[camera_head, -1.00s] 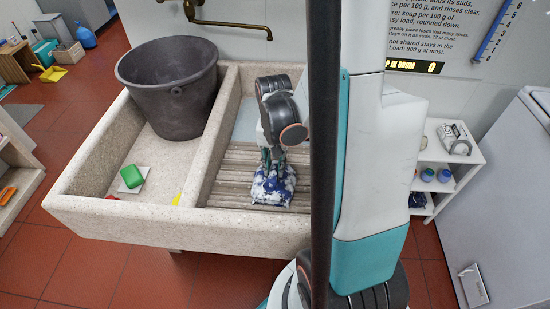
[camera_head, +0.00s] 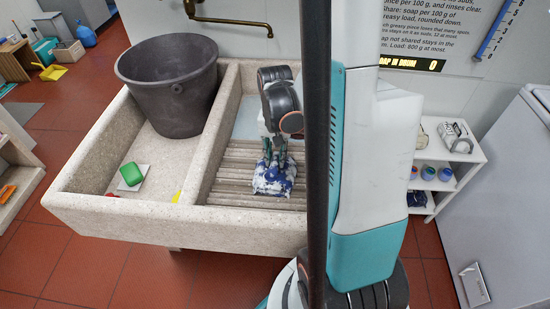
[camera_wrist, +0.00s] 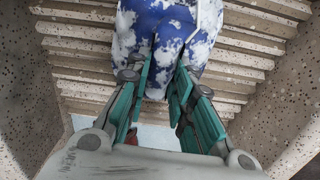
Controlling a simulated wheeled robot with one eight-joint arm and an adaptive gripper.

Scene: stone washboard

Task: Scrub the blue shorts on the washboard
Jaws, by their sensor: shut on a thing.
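The blue shorts (camera_head: 274,178), blotched with white, lie bunched on the ridged stone washboard (camera_head: 232,184) in the right basin of the sink. They also show in the wrist view (camera_wrist: 170,30), spread over the ridges (camera_wrist: 75,62). My gripper (camera_head: 275,158) points down onto the shorts and is shut on their cloth. In the wrist view, my gripper's teal fingers (camera_wrist: 163,75) press on the near edge of the shorts. The fingertips are partly hidden by the cloth.
The stone rim (camera_head: 180,220) and divider bound the washboard. A white shelf (camera_head: 448,165) stands right.

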